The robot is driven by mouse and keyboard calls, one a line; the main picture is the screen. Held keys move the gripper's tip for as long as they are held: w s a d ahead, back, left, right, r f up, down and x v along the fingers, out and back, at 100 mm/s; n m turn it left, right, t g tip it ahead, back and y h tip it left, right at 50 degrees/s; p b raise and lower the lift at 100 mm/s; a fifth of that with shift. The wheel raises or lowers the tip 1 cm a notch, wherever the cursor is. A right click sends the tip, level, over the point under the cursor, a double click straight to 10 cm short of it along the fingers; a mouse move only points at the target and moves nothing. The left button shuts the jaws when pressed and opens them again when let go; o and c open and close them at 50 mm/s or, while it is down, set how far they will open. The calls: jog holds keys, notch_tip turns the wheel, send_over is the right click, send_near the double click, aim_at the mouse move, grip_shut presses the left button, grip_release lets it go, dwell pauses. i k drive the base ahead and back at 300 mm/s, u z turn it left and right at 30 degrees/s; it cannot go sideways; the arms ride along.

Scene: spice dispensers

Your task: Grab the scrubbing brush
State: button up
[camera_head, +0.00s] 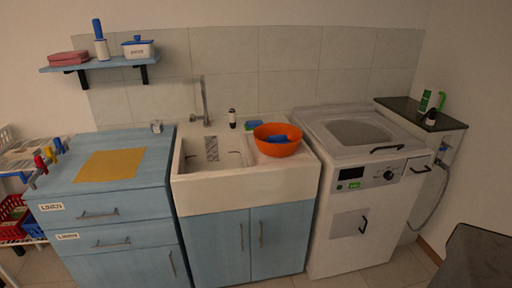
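No scrubbing brush can be made out for certain. A small blue object (279,138) lies in the orange bowl (277,150) on the right side of the white sink (245,184). It may be the brush, but it is too small to tell. A blue and green item (252,125), perhaps a sponge, lies at the sink's back ledge beside a small dark and white bottle (232,119). My gripper is not in view.
A blue cabinet (112,215) with a yellow cloth (111,164) stands left of the sink. A white washing machine (345,230) stands right. A wall shelf (111,62) holds towels, a roller and a container. A dark grey object (480,262) fills the lower right corner.

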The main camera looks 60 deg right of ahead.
aim_at(277, 139)
jog(key=z, duration=0.6)
jog(key=k, duration=0.15)
jog(key=u, duration=1.85)
jog(key=k, duration=1.75)
jog(key=z, duration=1.7)
